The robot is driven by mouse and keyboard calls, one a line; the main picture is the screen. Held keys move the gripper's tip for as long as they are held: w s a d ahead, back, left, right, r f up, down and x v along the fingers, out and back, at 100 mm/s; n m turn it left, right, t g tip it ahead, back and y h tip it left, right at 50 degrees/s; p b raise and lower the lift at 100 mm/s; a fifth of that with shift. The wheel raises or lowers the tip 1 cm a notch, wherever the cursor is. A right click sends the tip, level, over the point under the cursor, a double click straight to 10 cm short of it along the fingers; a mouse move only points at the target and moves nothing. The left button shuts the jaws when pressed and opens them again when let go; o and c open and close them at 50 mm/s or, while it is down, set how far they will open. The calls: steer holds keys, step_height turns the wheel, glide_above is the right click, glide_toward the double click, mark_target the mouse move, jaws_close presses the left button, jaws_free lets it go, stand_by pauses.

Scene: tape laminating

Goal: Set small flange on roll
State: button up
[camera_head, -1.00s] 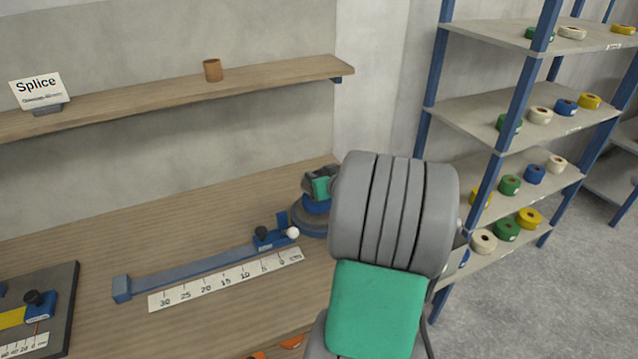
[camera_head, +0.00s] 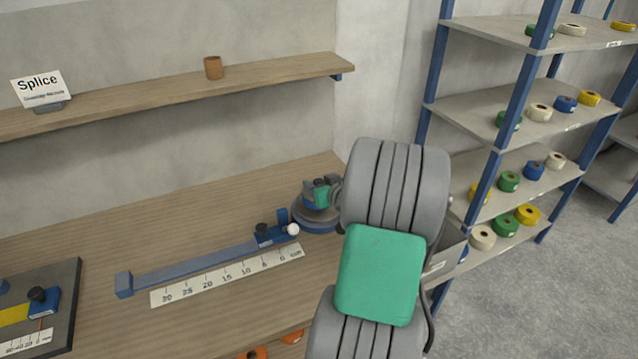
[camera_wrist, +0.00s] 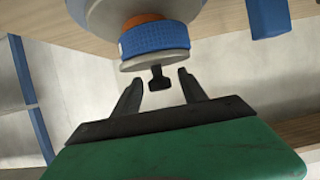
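In the wrist view, which looks at the scene upside down, a blue tape roll (camera_wrist: 155,38) with an orange core (camera_wrist: 143,19) sits on a round grey base. The small grey flange (camera_wrist: 154,61) lies against the roll's outer face, with a dark T-shaped handle (camera_wrist: 158,79) sticking out of it. My gripper (camera_wrist: 159,76) is open. Its two fingers stand on either side of the handle, with a gap showing on both sides. In the head view, my gripper (camera_head: 322,190) is over the round base (camera_head: 318,222) and hides most of the roll and flange.
A blue rail (camera_head: 190,265) with a ruler strip (camera_head: 225,275) lies on the wooden table left of the base. A dark board (camera_head: 62,310) is at the far left. A wall shelf (camera_head: 150,95) holds a brown cup (camera_head: 213,67). A rack of tape rolls stands right.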

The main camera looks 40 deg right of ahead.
steer(key=shift+s+r, duration=0.1)
steer(key=shift+r, duration=0.1)
steer(key=b+v, duration=0.1)
steer(key=v, duration=1)
steer(key=shift+s+b, duration=0.3)
steer(key=shift+a+r, duration=0.1)
steer(key=shift+r, duration=0.05)
